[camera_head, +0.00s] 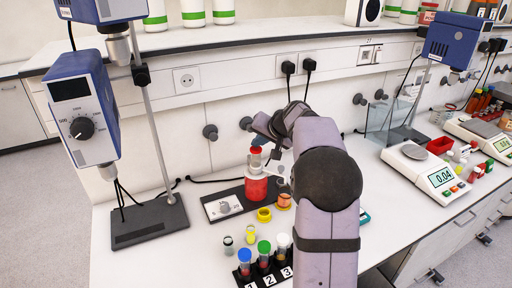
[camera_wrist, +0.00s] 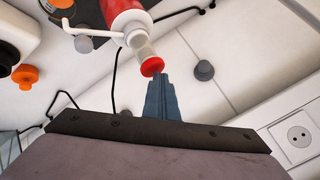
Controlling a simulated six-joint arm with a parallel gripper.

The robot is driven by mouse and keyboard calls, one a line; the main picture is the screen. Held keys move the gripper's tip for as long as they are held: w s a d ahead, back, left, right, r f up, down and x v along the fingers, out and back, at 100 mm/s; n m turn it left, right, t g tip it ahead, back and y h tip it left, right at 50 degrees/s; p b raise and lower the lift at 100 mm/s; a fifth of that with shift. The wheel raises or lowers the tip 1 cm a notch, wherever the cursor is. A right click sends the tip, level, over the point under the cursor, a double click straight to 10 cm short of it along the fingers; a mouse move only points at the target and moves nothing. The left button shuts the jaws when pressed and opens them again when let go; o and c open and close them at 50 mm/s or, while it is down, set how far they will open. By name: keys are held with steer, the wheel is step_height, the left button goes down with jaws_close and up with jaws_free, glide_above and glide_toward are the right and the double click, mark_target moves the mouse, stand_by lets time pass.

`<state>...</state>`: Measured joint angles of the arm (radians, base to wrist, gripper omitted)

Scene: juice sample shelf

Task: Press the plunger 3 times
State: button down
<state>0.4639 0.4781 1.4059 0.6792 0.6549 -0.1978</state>
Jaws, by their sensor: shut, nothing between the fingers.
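A red bottle (camera_head: 256,187) with a dispenser pump stands on the bench, left of my arm. Its plunger has a pale, clear shaft and a red cap (camera_head: 256,142). In the wrist view, the bottle (camera_wrist: 122,12) is at the top and the plunger's red cap (camera_wrist: 152,67) points toward my gripper. My gripper (camera_wrist: 158,78) is shut and empty, with its blue-grey fingertips right at the cap. I cannot tell whether they touch it. In the head view, my gripper is close above the plunger, its fingertips partly hidden by the wrist.
A white-topped device (camera_head: 222,206) stands left of the bottle. A yellow ring (camera_head: 264,214) and a jar (camera_head: 284,201) are in front and beside it. A rack of capped tubes (camera_head: 262,270) is nearest. A blue stirrer on a stand (camera_head: 150,225) is at left, scales (camera_head: 428,172) at right.

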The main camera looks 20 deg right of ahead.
mark_target(258, 150)
steer(key=shift+f, duration=0.5)
steer(key=shift+r, duration=0.15)
steer(key=shift+r+p, duration=0.8)
steer(key=shift+r, duration=0.5)
step_height(258, 150, up, 5)
steer(key=p, duration=0.4)
stand_by(0.7)
